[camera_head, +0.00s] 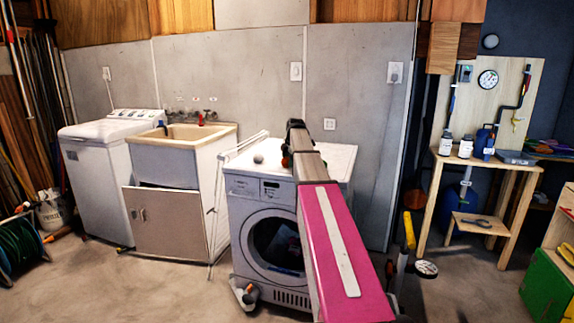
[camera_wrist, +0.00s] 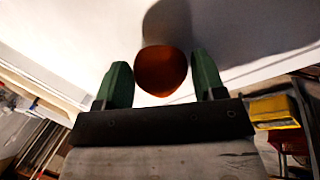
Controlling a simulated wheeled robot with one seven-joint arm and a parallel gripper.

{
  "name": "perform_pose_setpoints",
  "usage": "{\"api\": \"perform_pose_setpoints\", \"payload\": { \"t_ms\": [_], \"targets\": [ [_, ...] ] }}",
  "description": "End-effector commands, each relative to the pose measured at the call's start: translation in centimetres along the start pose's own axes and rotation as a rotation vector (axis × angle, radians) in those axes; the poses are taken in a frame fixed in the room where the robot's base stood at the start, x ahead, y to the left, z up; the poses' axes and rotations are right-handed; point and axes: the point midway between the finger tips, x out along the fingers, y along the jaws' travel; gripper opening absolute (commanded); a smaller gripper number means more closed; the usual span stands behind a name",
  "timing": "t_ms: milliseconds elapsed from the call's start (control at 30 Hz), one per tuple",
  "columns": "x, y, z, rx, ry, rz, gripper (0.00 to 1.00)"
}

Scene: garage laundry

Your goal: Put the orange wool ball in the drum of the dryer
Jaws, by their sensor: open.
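The orange wool ball (camera_wrist: 162,71) is in the wrist view on a white surface that looks like the dryer's top, between the two green fingers of my gripper (camera_wrist: 160,62). The fingers are open, one on each side of the ball, with a narrow gap showing to each. In the head view my gripper (camera_head: 294,140) is above the white top of the dryer (camera_head: 241,188); I cannot make out the orange ball there. The dryer's round front opening (camera_head: 278,243) is dark, partly covered by my arm. I cannot tell whether its door is open.
A grey ball (camera_head: 258,159) lies on the dryer's top, left of my gripper. A drying rack (camera_head: 213,190) and a sink cabinet (camera_head: 165,218) stand left of the dryer. A wooden workbench (camera_head: 505,163) stands right. Floor is clear in front of the sink.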

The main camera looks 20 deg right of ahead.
Motion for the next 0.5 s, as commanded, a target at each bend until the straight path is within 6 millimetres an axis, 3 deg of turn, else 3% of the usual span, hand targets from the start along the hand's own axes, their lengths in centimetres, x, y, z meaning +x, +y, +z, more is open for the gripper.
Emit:
{"api": "perform_pose_setpoints", "payload": {
  "t_ms": [100, 300, 400, 500],
  "targets": [
    [1.06, -0.01, -0.02, 0.000, 0.000, 0.000, 0.64],
    [1.07, -0.03, -0.01, 0.000, 0.000, 0.000, 0.64],
    [1.05, -0.03, -0.01, 0.000, 0.000, 0.000, 0.31],
    [1.04, -0.02, -0.01, 0.000, 0.000, 0.000, 0.23]
  ]
}}
